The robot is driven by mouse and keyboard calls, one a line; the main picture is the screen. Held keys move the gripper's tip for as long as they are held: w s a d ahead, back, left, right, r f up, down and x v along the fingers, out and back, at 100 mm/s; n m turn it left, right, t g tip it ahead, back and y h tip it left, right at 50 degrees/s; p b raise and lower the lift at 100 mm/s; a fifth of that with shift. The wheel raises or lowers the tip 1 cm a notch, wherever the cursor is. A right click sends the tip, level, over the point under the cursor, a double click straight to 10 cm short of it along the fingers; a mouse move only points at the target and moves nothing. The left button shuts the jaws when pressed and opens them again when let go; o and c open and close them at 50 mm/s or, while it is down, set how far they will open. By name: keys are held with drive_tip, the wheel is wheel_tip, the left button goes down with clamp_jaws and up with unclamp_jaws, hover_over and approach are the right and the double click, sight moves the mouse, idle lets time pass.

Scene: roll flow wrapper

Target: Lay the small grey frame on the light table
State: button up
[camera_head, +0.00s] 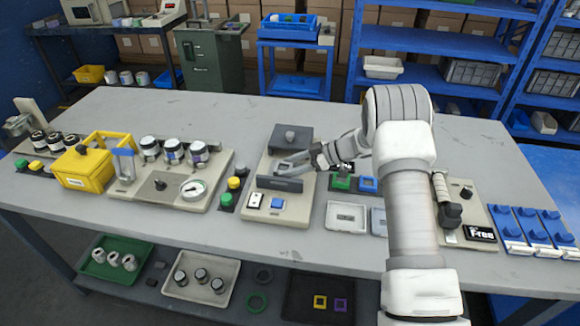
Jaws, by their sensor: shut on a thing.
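My gripper (283,168) is over the beige machine base (262,207) in the middle of the table, just behind its upright dark grey plate (279,184). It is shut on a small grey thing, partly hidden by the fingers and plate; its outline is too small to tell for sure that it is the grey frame. A flat pale panel with a rim (346,217) lies to the right of the machine, and a similar bluish-grey panel (378,222) lies beside it, partly behind my arm. I cannot tell which is the light table.
A green block (341,183) and a blue block (368,184) stand near my wrist. The yellow machine (84,168), jars and gauge fill the left. Blue units (535,230) line the right. Yellow (320,302) and purple (340,304) frames lie on the lower shelf.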

drive_tip(key=shift+f, duration=0.15)
drive_tip(key=o, duration=1.3)
